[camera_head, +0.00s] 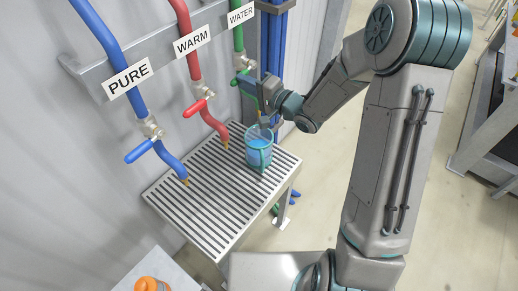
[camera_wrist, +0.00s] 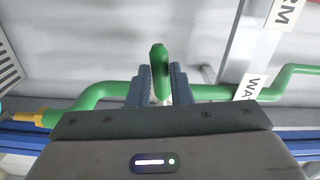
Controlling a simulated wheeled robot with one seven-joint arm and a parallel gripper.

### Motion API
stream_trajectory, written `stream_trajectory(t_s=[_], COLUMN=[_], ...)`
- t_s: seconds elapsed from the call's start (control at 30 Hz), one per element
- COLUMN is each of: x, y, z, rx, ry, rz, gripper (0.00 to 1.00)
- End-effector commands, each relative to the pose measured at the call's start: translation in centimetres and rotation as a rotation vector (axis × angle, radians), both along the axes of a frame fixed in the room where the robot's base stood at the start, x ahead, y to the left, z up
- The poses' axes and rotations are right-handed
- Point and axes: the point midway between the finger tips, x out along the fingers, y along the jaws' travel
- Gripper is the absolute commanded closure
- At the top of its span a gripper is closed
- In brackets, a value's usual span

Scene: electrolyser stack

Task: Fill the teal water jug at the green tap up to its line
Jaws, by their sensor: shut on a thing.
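The teal water jug (camera_head: 259,153) stands upright on the slatted drain table, below the green tap's spout. It is see-through, with blue water in its body; its fill line is too small to make out. The green tap (camera_head: 243,63) hangs from the WATER pipe. My gripper (camera_head: 250,93) is at the tap, above the jug. In the wrist view my gripper (camera_wrist: 161,80) is shut on the tap's green handle (camera_wrist: 158,58), which stands up between the two blue fingers. The tap's brass spout tip (camera_wrist: 24,115) shows at the left.
A red WARM tap (camera_head: 199,105) and a blue PURE tap (camera_head: 145,145) hang to the left of the green one. The slatted table (camera_head: 200,190) has free room left of the jug. An orange thing (camera_head: 150,284) sits on a pale surface at the bottom left.

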Motion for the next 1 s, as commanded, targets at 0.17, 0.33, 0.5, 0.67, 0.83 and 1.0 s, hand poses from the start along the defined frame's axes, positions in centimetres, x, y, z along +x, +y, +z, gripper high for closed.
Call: stream_trajectory(t_s=[0.17, 0.33, 0.5, 0.67, 0.83, 1.0], x=[0.1, 0.1, 0.1, 0.0, 0.0, 0.0], y=[0.0, 0.0, 0.0, 0.0, 0.1, 0.1], z=[0.4, 0.3, 0.6, 1.3, 1.2, 1.1], rx=[0.015, 0.015, 0.025, 0.060, 0.088, 0.088], ry=[0.011, 0.010, 0.024, 0.071, 0.106, 0.104], rz=[-0.001, -0.001, -0.001, -0.002, 0.000, 0.001], gripper=[1.00, 1.00, 1.00, 1.00, 1.00, 1.00])
